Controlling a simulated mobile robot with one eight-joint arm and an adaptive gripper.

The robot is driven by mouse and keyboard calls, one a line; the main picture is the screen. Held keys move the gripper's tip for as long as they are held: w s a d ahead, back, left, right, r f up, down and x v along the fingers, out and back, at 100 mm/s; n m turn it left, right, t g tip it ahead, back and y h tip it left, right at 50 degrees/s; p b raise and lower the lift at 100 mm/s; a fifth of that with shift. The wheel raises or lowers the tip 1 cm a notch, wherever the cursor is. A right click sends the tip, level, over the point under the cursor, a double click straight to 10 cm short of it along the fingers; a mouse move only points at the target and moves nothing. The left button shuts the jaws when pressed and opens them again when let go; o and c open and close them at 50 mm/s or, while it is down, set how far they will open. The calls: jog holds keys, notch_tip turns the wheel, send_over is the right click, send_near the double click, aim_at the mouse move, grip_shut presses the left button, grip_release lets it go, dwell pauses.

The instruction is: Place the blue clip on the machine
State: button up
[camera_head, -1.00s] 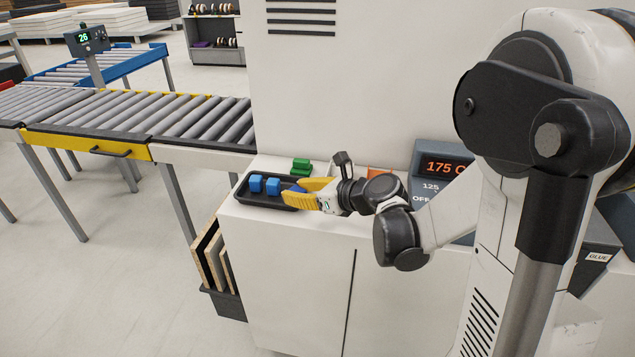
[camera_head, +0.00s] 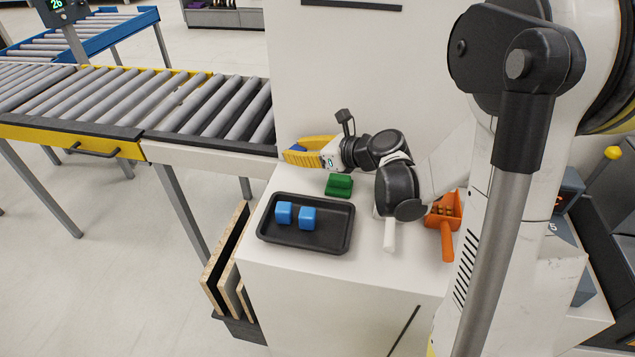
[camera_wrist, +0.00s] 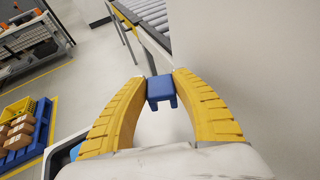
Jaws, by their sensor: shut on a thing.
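My gripper (camera_head: 290,155) has yellow fingers and is shut on a blue clip (camera_wrist: 160,89), held between the fingertips in the wrist view. In the head view only a bit of the clip shows by the fingers. The gripper is raised above the back left of the white machine's top (camera_head: 270,277), near the end of the roller conveyor. Two blue blocks (camera_head: 284,212) (camera_head: 307,217) sit in a black tray (camera_head: 330,238) on the machine top. The gripper is behind and above the tray.
A green piece (camera_head: 339,185) lies behind the tray. An orange scoop (camera_head: 447,232) and a white-handled tool (camera_head: 389,235) lie to its right. The machine's tall white panel (camera_head: 370,70) stands behind. The roller conveyor (camera_head: 180,105) meets the machine at left.

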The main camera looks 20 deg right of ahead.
aim_at(299, 179)
jog(key=shift+s+f+b, duration=0.2)
jog(key=shift+f+b, duration=0.15)
jog(key=shift+f, duration=0.9)
jog(key=shift+f+b, duration=0.75)
jog(key=shift+f, duration=1.1)
jog(key=shift+w+f, duration=0.1)
jog(key=shift+f, duration=0.1)
jog(key=o, duration=0.8)
jog(key=shift+c, duration=0.2)
jog(key=shift+o, duration=0.2)
jog(key=shift+r, duration=0.15)
